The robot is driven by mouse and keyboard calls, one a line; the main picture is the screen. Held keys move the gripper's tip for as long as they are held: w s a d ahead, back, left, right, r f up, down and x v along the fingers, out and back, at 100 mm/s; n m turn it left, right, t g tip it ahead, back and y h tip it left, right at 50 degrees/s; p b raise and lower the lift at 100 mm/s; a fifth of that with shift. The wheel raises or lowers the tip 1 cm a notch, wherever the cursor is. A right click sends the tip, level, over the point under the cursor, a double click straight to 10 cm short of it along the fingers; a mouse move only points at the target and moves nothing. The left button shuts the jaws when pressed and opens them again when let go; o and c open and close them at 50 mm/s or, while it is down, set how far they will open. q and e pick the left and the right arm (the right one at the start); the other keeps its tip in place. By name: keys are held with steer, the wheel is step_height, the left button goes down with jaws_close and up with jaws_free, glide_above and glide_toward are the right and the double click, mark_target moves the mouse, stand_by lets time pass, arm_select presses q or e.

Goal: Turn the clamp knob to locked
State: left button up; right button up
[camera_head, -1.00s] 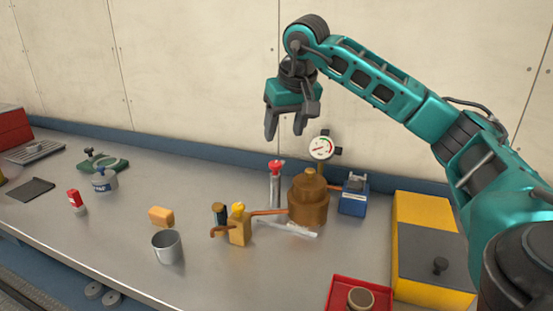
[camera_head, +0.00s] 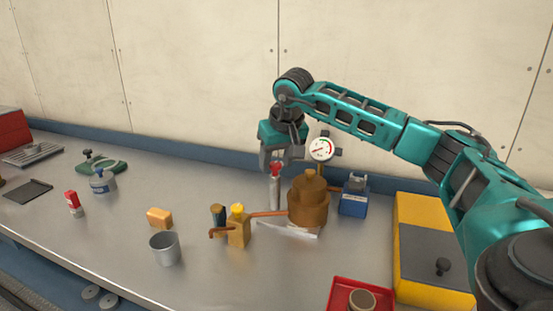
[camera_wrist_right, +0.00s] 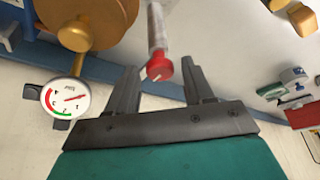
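The red knob (camera_head: 276,169) sits on top of a slim grey upright post (camera_head: 275,193), left of the bronze domed body (camera_head: 308,200). I take it to be the clamp knob. In the right wrist view the red knob (camera_wrist_right: 159,69) has a small white mark, but I cannot read which setting it points to. My right gripper (camera_head: 278,160) is open, pointing down just above the knob. In the wrist view the right gripper (camera_wrist_right: 162,70) has one finger on each side of the knob, with gaps visible. My left gripper is not in view.
A dial gauge (camera_head: 321,149) stands close right of the gripper, by the bronze body. A blue box (camera_head: 354,197), yellow case (camera_head: 422,215) and red tray (camera_head: 337,297) lie to the right.

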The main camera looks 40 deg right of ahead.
steer(key=c, duration=0.9)
